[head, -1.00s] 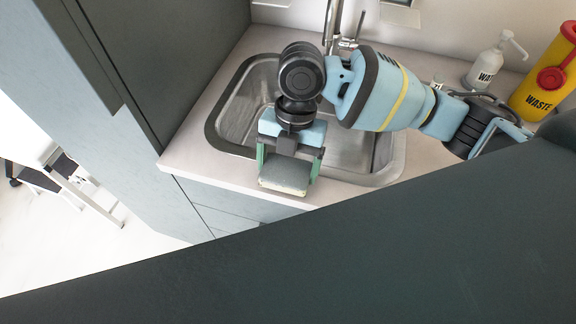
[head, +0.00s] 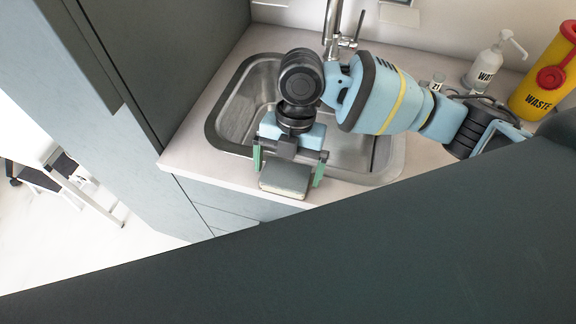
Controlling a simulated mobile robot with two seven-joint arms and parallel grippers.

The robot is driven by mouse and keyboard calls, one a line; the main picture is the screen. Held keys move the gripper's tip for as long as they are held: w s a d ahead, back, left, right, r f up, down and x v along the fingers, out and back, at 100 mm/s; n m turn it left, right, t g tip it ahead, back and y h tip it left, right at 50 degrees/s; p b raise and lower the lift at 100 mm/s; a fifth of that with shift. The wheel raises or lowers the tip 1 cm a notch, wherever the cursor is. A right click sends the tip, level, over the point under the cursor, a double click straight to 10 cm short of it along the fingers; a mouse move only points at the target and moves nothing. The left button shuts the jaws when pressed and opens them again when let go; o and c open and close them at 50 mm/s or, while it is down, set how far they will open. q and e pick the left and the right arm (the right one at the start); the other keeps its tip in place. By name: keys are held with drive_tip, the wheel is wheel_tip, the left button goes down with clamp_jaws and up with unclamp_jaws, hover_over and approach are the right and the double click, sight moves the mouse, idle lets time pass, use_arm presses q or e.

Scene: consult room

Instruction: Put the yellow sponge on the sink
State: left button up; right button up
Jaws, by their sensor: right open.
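The gripper hides part of the basin. My left gripper is not in view.
A tap (head: 332,28) stands behind the sink. A white pump bottle (head: 484,64) and a yellow waste container (head: 545,85) stand on the counter (head: 185,150) at the right. A dark panel (head: 330,250) crosses the foreground. A tall dark cabinet (head: 170,55) stands at the left.

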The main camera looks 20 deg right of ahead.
drive_tip(key=v, duration=1.1)
drive_tip(key=shift+r, duration=0.3)
